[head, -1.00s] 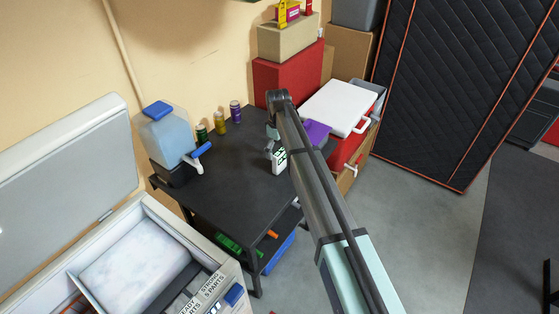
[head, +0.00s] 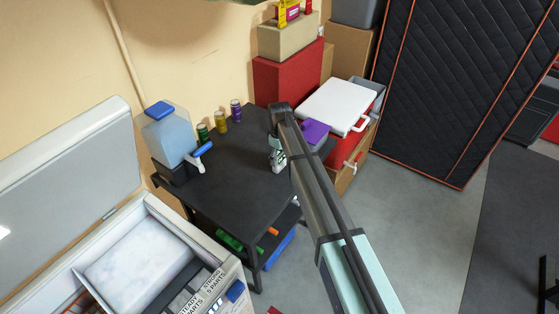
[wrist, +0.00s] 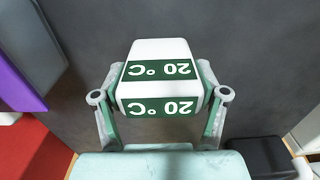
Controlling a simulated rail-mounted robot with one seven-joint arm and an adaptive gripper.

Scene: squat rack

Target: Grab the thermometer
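The thermometer (wrist: 160,80) is a small white block with green bands reading "20 °C". In the wrist view it sits between the two fingers of my gripper (wrist: 160,92), upside down in the picture. A finger lies close along each side, and I cannot tell whether they press on it. In the head view the thermometer (head: 279,164) stands on the black table (head: 225,165) near its right edge. My gripper (head: 276,142) is over it there, and the arm partly hides both.
A blue water dispenser (head: 170,135) and several cans (head: 220,121) stand at the table's back left. A purple-topped item (head: 315,132) and a red cooler with a white lid (head: 335,107) are right of the arm. An open chest freezer (head: 140,260) is at front left.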

